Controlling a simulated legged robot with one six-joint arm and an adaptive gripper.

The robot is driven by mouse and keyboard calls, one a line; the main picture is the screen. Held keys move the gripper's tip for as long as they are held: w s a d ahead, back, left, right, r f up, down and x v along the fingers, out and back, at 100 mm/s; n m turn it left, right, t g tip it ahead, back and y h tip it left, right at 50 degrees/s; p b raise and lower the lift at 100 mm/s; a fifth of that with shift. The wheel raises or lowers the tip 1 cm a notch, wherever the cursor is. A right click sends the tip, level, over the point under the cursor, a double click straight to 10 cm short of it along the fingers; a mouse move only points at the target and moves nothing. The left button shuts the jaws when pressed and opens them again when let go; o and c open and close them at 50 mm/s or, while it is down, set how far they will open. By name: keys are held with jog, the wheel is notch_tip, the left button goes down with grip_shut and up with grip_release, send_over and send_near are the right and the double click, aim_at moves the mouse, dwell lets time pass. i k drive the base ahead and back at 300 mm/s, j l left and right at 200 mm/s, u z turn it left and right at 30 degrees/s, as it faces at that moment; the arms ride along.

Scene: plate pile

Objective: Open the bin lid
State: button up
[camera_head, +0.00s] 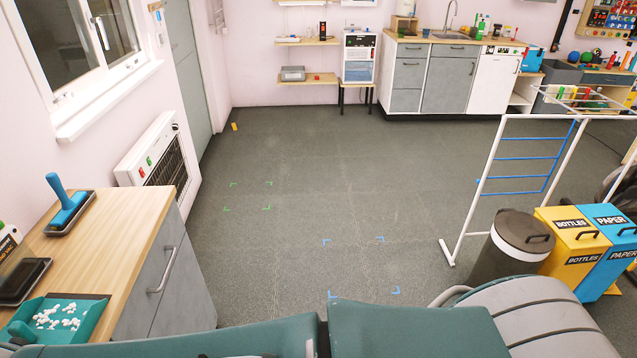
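A round dark grey bin (506,264) stands on the floor at the right. Its brown lid (524,231) is on top and looks shut, with a dark handle at its right side. To its right are a yellow bin labelled BOTTLES (569,263) and a blue bin labelled PAPER (612,256). Both have lids with dark handles and look shut. My gripper is not in view.
A white rack with blue bars (530,160) stands behind the bins. A wooden-topped cabinet (110,228) fills the lower left, holding a teal dustpan (60,317) with white bits. The middle floor (330,190) is clear, with green and blue corner marks.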

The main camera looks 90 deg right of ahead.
aim_at(523, 232)
jog(key=k+j+z, duration=0.1)
jog(key=k+z, duration=0.4)
jog(key=z, duration=4)
jog(key=i+l, duration=0.15)
jog(key=i, duration=0.7)
jog(key=i+l, duration=0.15)
jog(key=i, duration=0.65)
jog(key=i+l, duration=0.1)
jog(key=i, duration=0.75)
